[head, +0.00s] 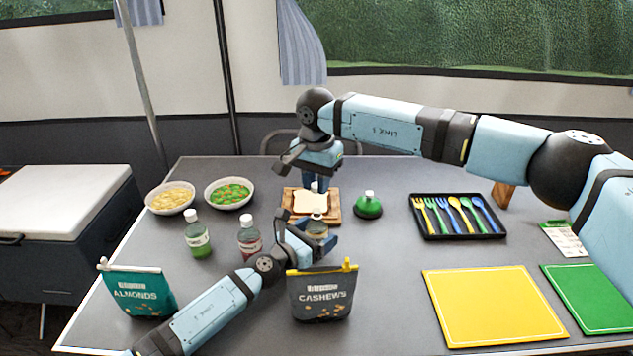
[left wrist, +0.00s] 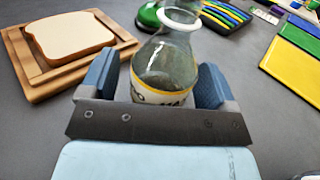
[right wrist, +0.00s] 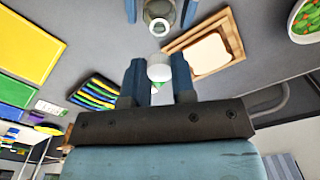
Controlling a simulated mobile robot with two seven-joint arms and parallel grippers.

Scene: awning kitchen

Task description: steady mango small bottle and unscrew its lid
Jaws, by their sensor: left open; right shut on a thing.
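The mango small bottle (head: 317,228) stands upright on the table, clear glass with a yellow-edged label. In the left wrist view its neck and open mouth (left wrist: 180,20) show no lid. My left gripper (head: 306,232) is open, with one finger on each side of the bottle's body. My right gripper (head: 315,186) is above and behind the bottle, pointing down. It is shut on a white lid (right wrist: 160,67), held apart from the bottle, which the right wrist view shows beside it (right wrist: 158,14). The left fingers partly hide the bottle in the head view.
Bread on a wooden board (head: 333,213) lies just behind the bottle. A red-labelled bottle (head: 250,240), a green bottle (head: 197,238), a cashews bag (head: 322,297) and an almonds bag (head: 140,292) stand nearby. A green round-bodied bottle (head: 369,206) and cutlery tray (head: 458,236) are right.

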